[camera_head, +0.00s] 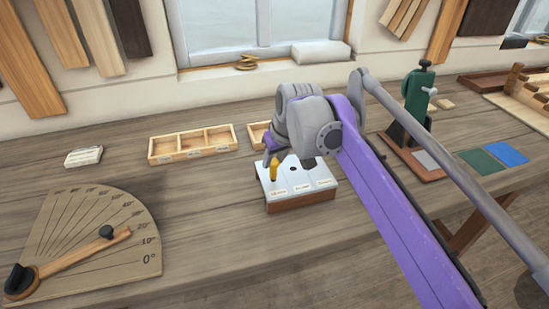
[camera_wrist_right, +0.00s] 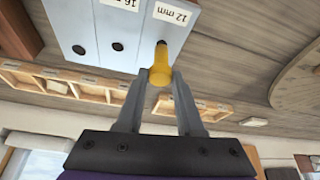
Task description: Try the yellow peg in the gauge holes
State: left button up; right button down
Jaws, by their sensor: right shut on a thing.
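The yellow peg (camera_head: 274,167) is held upright by my right gripper (camera_head: 273,158), which is shut on its upper part. The gauge block (camera_head: 302,202) has a white top, a wooden side and a row of holes with labels. The peg is over the left hole in the head view. In the right wrist view the peg (camera_wrist_right: 161,66) lines up with the hole beside the "12 mm" label on the gauge (camera_wrist_right: 140,60); two other holes are open. I cannot tell whether the peg's lower end is in the hole or just above it. My left gripper is out of view.
A divided wooden tray (camera_head: 193,145) stands behind left; another (camera_head: 257,134) is partly hidden by my right arm. A fan-shaped angle board (camera_head: 95,240) lies front left. A green clamp stand (camera_head: 414,100) stands right.

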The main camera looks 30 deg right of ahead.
jog(key=shift+f, duration=0.25)
jog(key=shift+f, duration=0.2)
dwell(0.7)
jog(key=shift+r+p, duration=1.45)
jog(key=shift+r, duration=0.1)
jog(key=shift+f, duration=0.15)
jog(key=shift+f+b, duration=0.5)
jog(key=shift+f, duration=0.4)
